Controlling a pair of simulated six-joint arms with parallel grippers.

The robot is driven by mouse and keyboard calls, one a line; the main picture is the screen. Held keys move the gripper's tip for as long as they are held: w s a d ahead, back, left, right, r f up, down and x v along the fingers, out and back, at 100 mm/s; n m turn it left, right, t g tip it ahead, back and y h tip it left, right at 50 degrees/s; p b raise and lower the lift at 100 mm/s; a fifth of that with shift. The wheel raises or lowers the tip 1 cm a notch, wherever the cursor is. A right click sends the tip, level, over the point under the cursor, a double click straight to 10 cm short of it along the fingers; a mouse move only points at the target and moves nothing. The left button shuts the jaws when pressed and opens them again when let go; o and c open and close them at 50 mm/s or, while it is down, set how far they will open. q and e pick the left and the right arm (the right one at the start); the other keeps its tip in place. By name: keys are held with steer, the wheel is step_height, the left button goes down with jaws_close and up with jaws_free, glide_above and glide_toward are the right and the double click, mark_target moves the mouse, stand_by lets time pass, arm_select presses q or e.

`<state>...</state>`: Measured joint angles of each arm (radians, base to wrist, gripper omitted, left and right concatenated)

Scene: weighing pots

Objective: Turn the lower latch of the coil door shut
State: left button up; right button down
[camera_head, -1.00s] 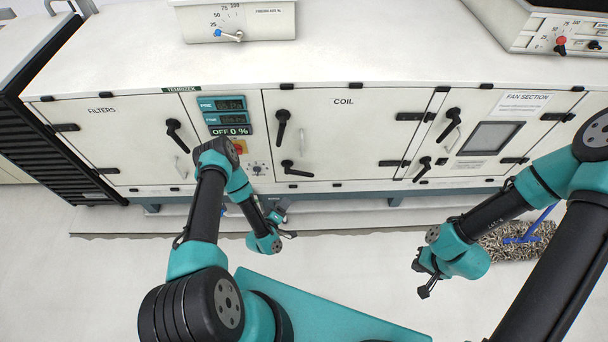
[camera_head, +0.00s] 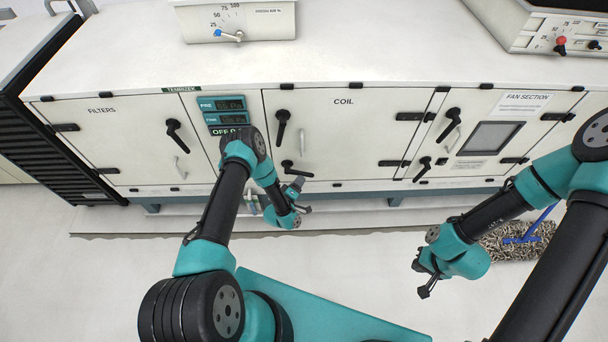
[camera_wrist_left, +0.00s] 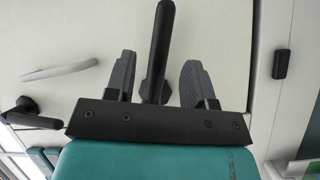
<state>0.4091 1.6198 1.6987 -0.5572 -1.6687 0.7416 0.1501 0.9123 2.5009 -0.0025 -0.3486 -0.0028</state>
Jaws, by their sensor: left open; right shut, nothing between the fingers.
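The coil door (camera_head: 350,130) carries a black lower latch (camera_head: 297,171) near its bottom left; its lever lies almost level, pointing right. My left gripper (camera_head: 300,190) is just below and in front of it. In the left wrist view, my open gripper (camera_wrist_left: 158,82) has one grey finger on each side of the latch lever (camera_wrist_left: 160,40), with visible gaps. The latch's pivot end is partly hidden behind the gripper's dark bar. My right gripper (camera_head: 422,280) is shut and empty, over the floor at right, away from the door.
The upper coil latch (camera_head: 282,125) points down, with a pale door handle (camera_head: 302,138) beside it. Fan-section latches (camera_head: 448,122) stand to the right. A mop (camera_head: 520,240) lies on the floor behind my right arm. The floor between my arms is clear.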

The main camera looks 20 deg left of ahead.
mark_target(304, 174)
arm_select(q)
steer(key=shift+w+d, duration=0.2)
steer(key=shift+w, duration=1.1)
steer(key=shift+w+d, duration=0.2)
steer(key=shift+w, duration=1.1)
steer(key=shift+c, duration=0.4)
jaws_close()
